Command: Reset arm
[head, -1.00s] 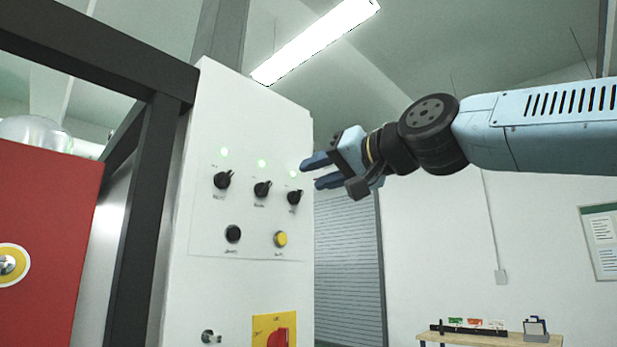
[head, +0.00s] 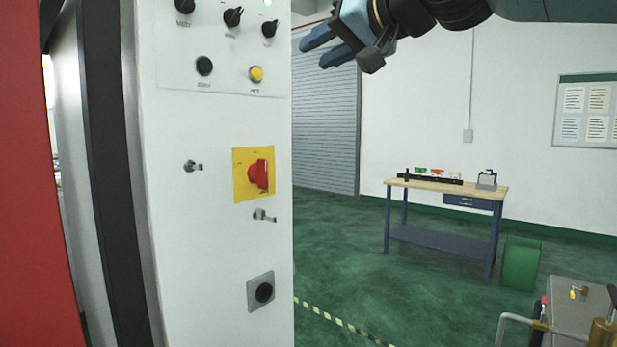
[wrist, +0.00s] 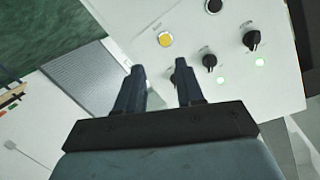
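My gripper (head: 318,48) is at the top of the head view, just right of the white control cabinet (head: 215,125). Its two blue fingers are apart with nothing between them. In the wrist view my gripper (wrist: 159,82) points at the cabinet's right edge, close to the rightmost black knob (wrist: 176,78), which is partly hidden by a finger. I cannot tell whether the finger touches it. The other black knobs (wrist: 209,61) and the yellow button (wrist: 166,40) are clear of the fingers. A red rotary switch (head: 259,174) sits on a yellow plate lower on the cabinet.
A workbench (head: 445,190) with small items stands at the back right, beside a green bin (head: 521,262). A cart (head: 575,300) is at the lower right. A dark post (head: 105,180) and red panel (head: 30,190) bound the left. Green floor (head: 370,260) between is open.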

